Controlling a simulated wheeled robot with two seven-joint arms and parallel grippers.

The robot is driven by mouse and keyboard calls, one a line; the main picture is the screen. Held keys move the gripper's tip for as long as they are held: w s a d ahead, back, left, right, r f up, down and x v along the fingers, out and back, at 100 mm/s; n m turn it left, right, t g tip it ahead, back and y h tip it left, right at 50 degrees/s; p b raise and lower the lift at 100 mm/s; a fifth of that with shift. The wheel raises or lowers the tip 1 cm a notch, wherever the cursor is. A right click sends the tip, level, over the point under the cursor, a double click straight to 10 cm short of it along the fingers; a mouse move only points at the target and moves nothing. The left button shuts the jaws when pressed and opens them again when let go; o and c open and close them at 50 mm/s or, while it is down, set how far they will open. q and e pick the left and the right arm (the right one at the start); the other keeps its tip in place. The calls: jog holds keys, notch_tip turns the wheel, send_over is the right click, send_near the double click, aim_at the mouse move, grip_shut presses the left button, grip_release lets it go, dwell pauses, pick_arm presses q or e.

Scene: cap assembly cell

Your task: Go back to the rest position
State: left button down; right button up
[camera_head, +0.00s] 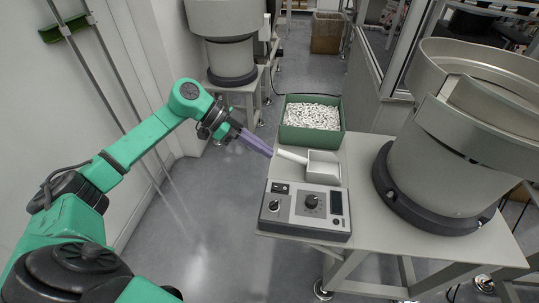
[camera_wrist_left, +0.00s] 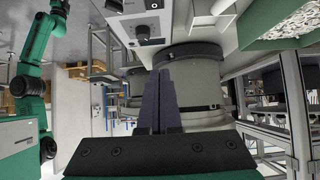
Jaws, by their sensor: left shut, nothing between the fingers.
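My left gripper (camera_head: 268,152) reaches in from the left in the head view, with its purple fingers closed together. Its tip is at the left edge of the table, close to the handle end of a white scoop (camera_head: 322,167); I cannot tell whether they touch. In the left wrist view the dark fingers of my left gripper (camera_wrist_left: 168,130) lie side by side with nothing between them. My right gripper does not show in the head view.
A green box (camera_head: 287,134) of small white parts stands at the table's back. A control box (camera_head: 305,227) sits at the front and a large bowl feeder (camera_head: 430,190) at the right. The table's left edge (camera_head: 262,220) borders open floor (camera_head: 215,215).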

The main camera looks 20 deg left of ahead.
pick_arm(q)
jog(key=shift+a, duration=0.1)
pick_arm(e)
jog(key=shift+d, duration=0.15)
